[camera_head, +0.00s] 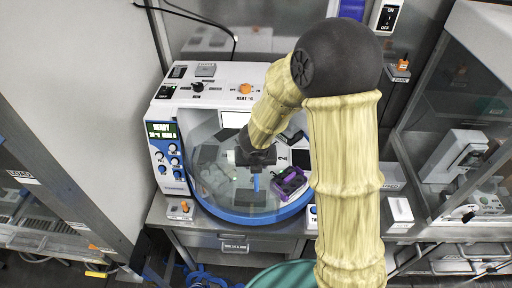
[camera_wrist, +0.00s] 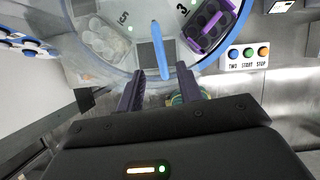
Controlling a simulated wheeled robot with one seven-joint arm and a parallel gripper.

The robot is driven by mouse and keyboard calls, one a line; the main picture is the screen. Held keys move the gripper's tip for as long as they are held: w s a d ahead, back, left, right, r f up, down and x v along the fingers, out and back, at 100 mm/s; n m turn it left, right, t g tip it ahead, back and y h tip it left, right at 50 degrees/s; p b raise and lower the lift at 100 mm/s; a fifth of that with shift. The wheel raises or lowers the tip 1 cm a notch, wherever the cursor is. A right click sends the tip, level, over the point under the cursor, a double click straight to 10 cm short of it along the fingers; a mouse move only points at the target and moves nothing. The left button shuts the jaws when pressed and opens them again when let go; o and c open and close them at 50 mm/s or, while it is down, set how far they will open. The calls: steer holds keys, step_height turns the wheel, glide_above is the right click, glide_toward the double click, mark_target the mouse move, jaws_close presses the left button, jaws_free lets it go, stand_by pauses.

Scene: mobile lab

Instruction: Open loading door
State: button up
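The white bench machine (camera_head: 215,92) has a clear rounded door (camera_head: 212,160) over a round blue-rimmed chamber. A blue upright handle (camera_head: 256,183) stands at the door's front, and it also shows in the wrist view (camera_wrist: 158,48). The door looks closed over the chamber. My gripper (camera_wrist: 161,72) is open, with its two dark fingers on either side of the handle's lower end. A gap shows on both sides, and I cannot tell the depth between them. In the head view my gripper (camera_head: 256,165) is partly hidden by my arm.
Inside the chamber sits a purple rack (camera_head: 289,183), also in the wrist view (camera_wrist: 208,26). A three-button panel (camera_wrist: 248,56) is at the right. Left stands a cabinet with a label reading LOAD (camera_head: 22,176). A glass-fronted enclosure (camera_head: 460,110) is at the right.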

steer(key=p+v, duration=0.4)
steer(key=v, duration=0.6)
steer(key=shift+r, duration=0.2)
steer(key=s+d+f+m+g+b, duration=0.1)
steer(key=s+d+f+m+b, duration=0.2)
steer(key=m, duration=1.4)
steer(key=s+d+f+m+g+b, duration=0.1)
steer(key=s+d+f+m+b, duration=0.2)
steer(key=m, duration=1.5)
steer(key=s+d+b, duration=0.2)
steer(key=s+d, duration=0.2)
steer(key=d, duration=0.1)
steer(key=shift+s+d+m+b, duration=0.2)
steer(key=shift+s+m+b, duration=0.05)
steer(key=shift+m+b, duration=0.05)
steer(key=shift+f, duration=0.1)
